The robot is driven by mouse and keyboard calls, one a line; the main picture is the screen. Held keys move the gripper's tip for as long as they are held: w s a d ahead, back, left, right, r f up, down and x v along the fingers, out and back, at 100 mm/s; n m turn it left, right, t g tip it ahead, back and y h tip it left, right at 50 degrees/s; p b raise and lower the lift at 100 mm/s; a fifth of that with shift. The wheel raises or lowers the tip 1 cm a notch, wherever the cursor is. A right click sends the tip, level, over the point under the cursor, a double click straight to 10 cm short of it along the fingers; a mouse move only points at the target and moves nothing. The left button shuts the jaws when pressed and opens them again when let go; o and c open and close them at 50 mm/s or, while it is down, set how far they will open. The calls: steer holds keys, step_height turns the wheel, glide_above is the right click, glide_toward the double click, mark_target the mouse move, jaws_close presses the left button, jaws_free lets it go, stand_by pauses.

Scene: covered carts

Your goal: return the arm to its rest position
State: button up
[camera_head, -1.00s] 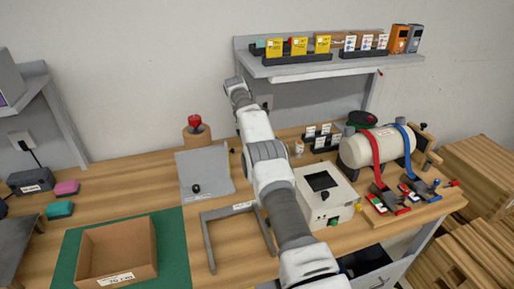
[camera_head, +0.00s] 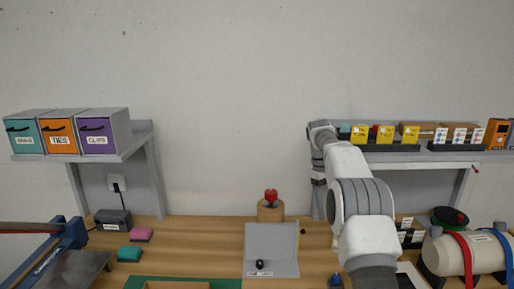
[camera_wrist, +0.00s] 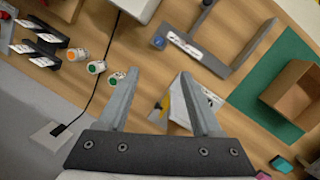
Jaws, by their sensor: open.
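My gripper (camera_wrist: 158,74) is open and empty in the wrist view, its two grey fingers apart above the bench. A grey panel (camera_wrist: 207,100) shows between and beside the fingers. In the head view my arm rises at the right of centre, bends at the top, and its end hangs down before the right shelf. The gripper's fingers cannot be made out there.
The right shelf (camera_head: 440,154) with small boxes is close behind my arm. A tank (camera_head: 470,254) with straps stands at right, a red-topped knob (camera_head: 271,196) at centre. Small bottles (camera_wrist: 97,67), a grey frame (camera_wrist: 205,52) and a cardboard box (camera_wrist: 292,92) lie below my gripper.

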steer(key=s+a+r+m+t+y, duration=0.1)
steer(key=s+a+r+t, duration=0.1)
steer(key=s+r, duration=0.65)
steer(key=s+a+r+m+t, duration=0.2)
steer(key=s+a+r, duration=0.1)
steer(key=s+r, duration=0.55)
steer(key=s+a+f+m+t, duration=0.1)
steer(key=s+f, duration=0.3)
steer(key=s, duration=0.7)
steer(key=s+a+f+m+t+y, duration=0.1)
steer(key=s+f, duration=0.3)
steer(key=s, duration=0.7)
steer(key=shift+a+t, duration=0.45)
steer(key=shift+t, duration=0.25)
steer(key=shift+a, duration=0.1)
